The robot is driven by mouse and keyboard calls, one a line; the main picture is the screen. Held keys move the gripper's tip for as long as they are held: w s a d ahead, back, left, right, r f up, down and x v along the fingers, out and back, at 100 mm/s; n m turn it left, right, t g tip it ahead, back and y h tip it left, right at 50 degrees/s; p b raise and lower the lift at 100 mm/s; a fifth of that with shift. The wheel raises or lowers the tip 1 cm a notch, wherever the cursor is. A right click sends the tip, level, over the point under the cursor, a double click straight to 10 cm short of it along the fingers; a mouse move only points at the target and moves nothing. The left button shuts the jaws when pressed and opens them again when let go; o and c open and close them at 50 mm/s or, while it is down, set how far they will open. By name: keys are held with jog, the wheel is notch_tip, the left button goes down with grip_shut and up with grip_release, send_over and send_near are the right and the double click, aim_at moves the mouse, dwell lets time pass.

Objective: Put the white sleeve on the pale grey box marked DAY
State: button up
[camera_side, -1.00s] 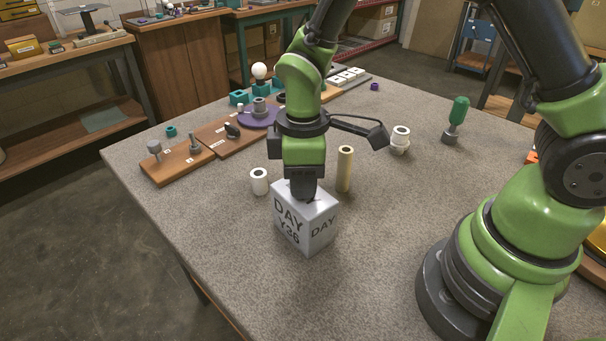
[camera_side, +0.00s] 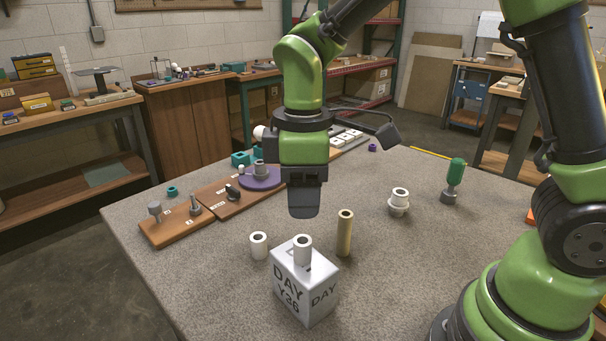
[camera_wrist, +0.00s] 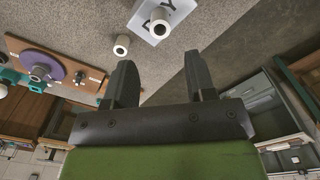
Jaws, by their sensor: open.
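The pale grey box marked DAY (camera_side: 304,289) stands on the grey table in the side view. A white sleeve (camera_side: 302,252) stands upright on its top face; it also shows on the box in the wrist view (camera_wrist: 160,24). My gripper (camera_side: 304,212) is above the sleeve and apart from it. Its two fingers are spread and empty in the wrist view (camera_wrist: 160,62). A second white sleeve (camera_side: 258,245) stands on the table just left of the box.
A tan tube (camera_side: 345,233) stands close right of the box. A white ringed part (camera_side: 399,202) and a green-handled tool (camera_side: 453,180) stand farther right. A wooden board (camera_side: 178,221) with pegs and a purple disc (camera_side: 261,178) lie at the left.

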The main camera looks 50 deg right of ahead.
jog(key=s+d+r+m+t+y, duration=0.1)
jog(key=s+d+r+m+t, duration=0.1)
jog(key=s+r+m, duration=0.3)
jog(key=s+d+r+m+t+y, duration=0.1)
jog(key=s+d+r+m+t, duration=0.2)
jog(key=s+r+m+t, duration=0.2)
jog(key=s+r+m, duration=0.1)
jog(key=s+m, duration=0.2)
jog(key=shift+s+d, duration=0.15)
jog(key=shift+s, duration=0.2)
